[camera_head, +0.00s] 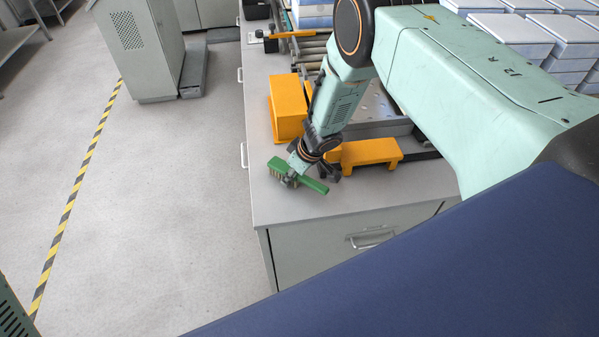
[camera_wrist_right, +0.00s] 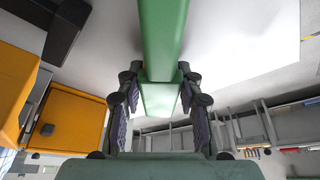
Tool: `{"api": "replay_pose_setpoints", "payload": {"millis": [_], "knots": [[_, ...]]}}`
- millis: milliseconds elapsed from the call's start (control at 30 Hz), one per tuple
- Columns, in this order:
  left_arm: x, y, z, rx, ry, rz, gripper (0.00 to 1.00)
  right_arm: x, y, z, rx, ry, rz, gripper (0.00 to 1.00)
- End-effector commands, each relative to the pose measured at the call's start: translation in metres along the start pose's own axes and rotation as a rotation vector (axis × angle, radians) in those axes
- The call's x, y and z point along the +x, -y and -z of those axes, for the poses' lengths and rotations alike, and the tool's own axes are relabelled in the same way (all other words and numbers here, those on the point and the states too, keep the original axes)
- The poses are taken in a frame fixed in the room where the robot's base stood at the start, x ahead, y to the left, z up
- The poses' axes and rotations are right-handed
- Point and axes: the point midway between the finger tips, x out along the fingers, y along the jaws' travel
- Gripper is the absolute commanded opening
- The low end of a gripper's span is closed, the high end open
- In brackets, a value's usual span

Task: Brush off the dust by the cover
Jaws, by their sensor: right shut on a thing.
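My right gripper (camera_head: 298,177) reaches down over the front left corner of the counter in the head view. It is shut on a green brush (camera_head: 313,185), with tan bristles partly visible below it. In the wrist view, the green handle of the brush (camera_wrist_right: 164,35) runs between the two dark fingers of my right gripper (camera_wrist_right: 158,80). An orange box-shaped cover (camera_head: 289,104) stands behind the brush, and a lower orange cover piece (camera_head: 370,151) is to its right. Orange covers also show at the left of the wrist view (camera_wrist_right: 75,118). No dust can be made out. My left gripper is not in view.
The grey counter (camera_head: 262,75) has a bare strip along its left edge and front. A roller conveyor (camera_head: 312,50) lies behind the covers. White stacked boxes (camera_head: 510,30) stand at the back right. A cabinet (camera_head: 140,45) stands across the floor aisle.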

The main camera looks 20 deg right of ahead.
Motion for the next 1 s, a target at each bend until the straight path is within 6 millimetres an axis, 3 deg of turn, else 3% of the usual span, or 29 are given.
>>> {"api": "replay_pose_setpoints", "payload": {"millis": [700, 1000], "knots": [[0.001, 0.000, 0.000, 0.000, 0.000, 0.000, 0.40, 0.013, 0.034, 0.030, -0.003, 0.000, 0.001, 0.02], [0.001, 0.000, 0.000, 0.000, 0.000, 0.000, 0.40, 0.013, 0.036, 0.033, -0.001, 0.000, 0.001, 0.02]]}}
